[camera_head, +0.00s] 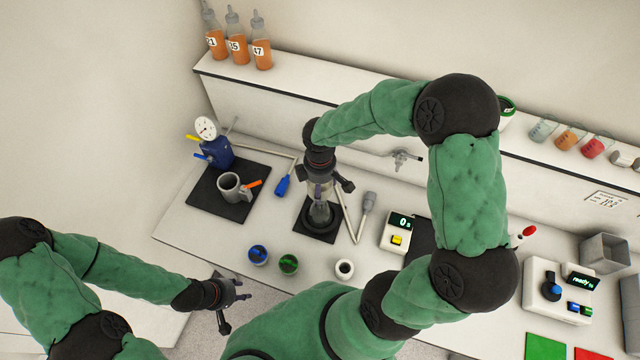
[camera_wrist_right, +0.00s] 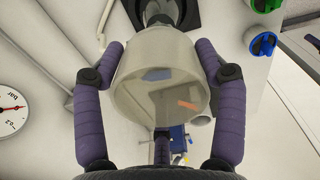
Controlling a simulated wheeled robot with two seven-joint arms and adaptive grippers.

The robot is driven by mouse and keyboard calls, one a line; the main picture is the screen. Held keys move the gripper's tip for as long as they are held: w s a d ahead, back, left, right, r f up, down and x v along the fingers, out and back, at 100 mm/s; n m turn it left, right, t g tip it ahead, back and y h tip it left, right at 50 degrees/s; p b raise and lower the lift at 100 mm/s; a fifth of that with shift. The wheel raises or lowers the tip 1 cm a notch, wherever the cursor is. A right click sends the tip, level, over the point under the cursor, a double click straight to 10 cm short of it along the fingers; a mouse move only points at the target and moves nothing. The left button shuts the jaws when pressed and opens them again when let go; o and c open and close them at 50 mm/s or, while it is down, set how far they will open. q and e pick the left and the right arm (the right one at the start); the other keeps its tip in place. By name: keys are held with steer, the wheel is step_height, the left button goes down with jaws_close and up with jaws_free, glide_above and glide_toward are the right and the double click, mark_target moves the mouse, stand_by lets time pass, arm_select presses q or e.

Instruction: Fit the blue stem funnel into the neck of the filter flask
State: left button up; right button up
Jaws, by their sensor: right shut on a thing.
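My right gripper (camera_head: 322,182) is shut on a clear, wide-mouthed, funnel-like vessel (camera_wrist_right: 160,85); a purple finger lies along each side in the right wrist view. I take this vessel to be the funnel, but its stem colour does not show clearly. The clear filter flask (camera_head: 320,213) stands on a black square mat (camera_head: 301,236) directly below that gripper. The narrow end of the held vessel points toward the flask; I cannot tell whether it sits in the neck. My left gripper (camera_head: 234,304) is open and empty near the table's front edge.
A grey mug (camera_head: 231,186) and a blue pump with a gauge (camera_head: 216,150) stand left. A scale (camera_head: 396,231) stands right.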

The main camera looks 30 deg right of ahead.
steer(key=shift+f+b, duration=0.5)
steer(key=shift+f, duration=0.15)
steer(key=o, duration=1.3)
steer(key=shift+c, duration=0.2)
steer(key=shift+r, duration=0.15)
step_height(320, 180, up, 12)
